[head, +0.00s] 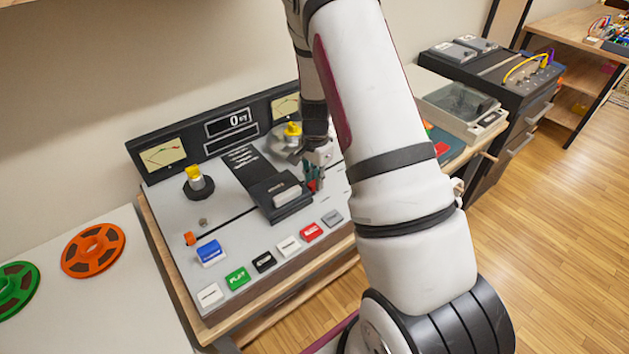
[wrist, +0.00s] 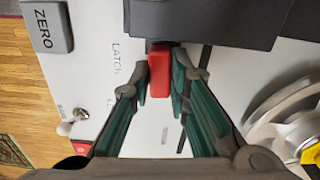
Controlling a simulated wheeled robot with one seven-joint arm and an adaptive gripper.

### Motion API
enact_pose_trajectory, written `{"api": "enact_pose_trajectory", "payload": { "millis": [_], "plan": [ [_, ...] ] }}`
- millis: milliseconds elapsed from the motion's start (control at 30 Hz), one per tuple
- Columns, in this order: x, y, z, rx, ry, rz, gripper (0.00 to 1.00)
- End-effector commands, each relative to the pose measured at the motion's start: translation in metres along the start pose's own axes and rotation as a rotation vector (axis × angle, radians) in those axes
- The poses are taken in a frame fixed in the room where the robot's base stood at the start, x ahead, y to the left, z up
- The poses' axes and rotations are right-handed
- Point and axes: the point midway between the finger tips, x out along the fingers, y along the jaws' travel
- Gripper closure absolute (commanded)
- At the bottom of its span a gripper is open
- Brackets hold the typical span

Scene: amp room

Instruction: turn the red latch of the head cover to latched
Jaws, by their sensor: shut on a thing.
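The red latch (wrist: 159,72) is a small red block beside the dark head cover (wrist: 215,22) in the wrist view. My gripper (wrist: 160,90) has its green-lined fingers on either side of the latch and is shut on it. In the head view my gripper (head: 313,182) is at the right side of the head cover (head: 278,195), and only a bit of red shows between the fingers. The word LATCH is printed on the panel beside the latch; other lettering is partly hidden by a finger.
The tape deck has yellow-topped reel hubs (head: 196,178) and a row of coloured buttons (head: 238,278) at its front. A grey ZERO button (wrist: 47,27) and a toggle switch (wrist: 68,128) are near the latch. Orange (head: 93,250) and green reels lie on the left table.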

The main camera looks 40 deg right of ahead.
Motion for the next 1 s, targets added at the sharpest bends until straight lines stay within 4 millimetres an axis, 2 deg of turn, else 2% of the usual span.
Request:
{"api": "enact_pose_trajectory", "payload": {
  "millis": [300,767,800,867,1000],
  "plan": [
    [0.0004,-0.0013,0.0007,0.088,-0.001,0.001,1.0],
    [0.0001,-0.0012,0.0007,0.099,-0.001,0.0,1.0],
    [0.0001,-0.0012,0.0007,0.099,-0.001,0.0,0.77],
    [0.0001,-0.0012,0.0006,0.099,-0.001,0.0,0.63],
    [0.0001,-0.0012,0.0004,0.098,-0.001,0.0,0.63]
  ]
}}
